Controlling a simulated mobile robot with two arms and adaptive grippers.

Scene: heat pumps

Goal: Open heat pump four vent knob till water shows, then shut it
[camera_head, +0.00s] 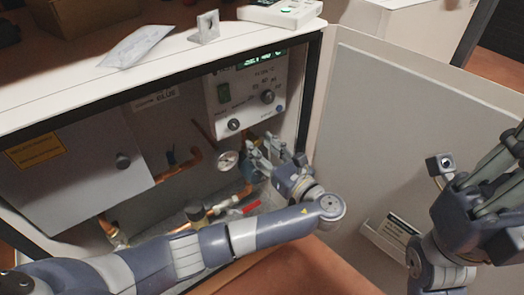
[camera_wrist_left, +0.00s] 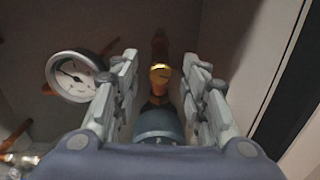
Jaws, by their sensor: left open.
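A small brass fitting (camera_wrist_left: 160,74), which may be the vent knob, stands on a copper pipe in the left wrist view. My left gripper (camera_wrist_left: 159,62) is open, with one finger on each side of it in that view. I cannot tell whether the fingers touch it. In the head view my left gripper (camera_head: 266,146) is inside the open cabinet, below the control panel (camera_head: 246,92), and hides the fitting. No water shows. My right gripper (camera_head: 502,160) is at the right edge, away from the cabinet; its finger gap is unclear.
A round pressure gauge (camera_head: 228,160) is just left of my left gripper. A red lever (camera_head: 250,207) and copper pipes lie below. A grey box (camera_head: 75,170) fills the cabinet's left. The open door (camera_head: 400,130) stands at right. Loose items lie on the cabinet top (camera_head: 160,60).

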